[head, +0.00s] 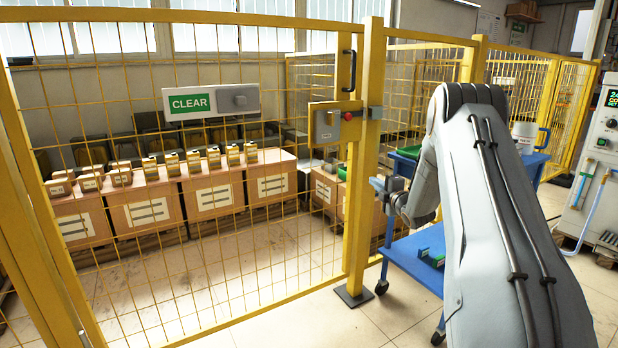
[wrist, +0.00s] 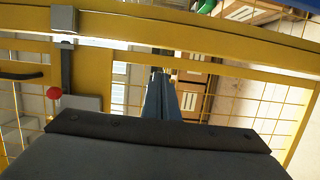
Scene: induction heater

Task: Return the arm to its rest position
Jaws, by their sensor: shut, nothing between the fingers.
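My arm (head: 490,200) rises from the lower right of the head view and bends over at its top. My gripper (head: 378,184) points left, level with the yellow fence post and in front of it in the picture. In the wrist view the fingers of my gripper (wrist: 160,76) are together with nothing between them. They point toward the yellow fence frame (wrist: 200,35). I cannot tell the gap between the fingertips and the fence.
A yellow mesh fence with a post (head: 364,150) and a latch box with a red button (head: 348,116) stands close by. A blue cart (head: 425,262) is beneath my arm. Cartons (head: 213,193) stand behind the mesh. A white machine (head: 592,165) stands at right.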

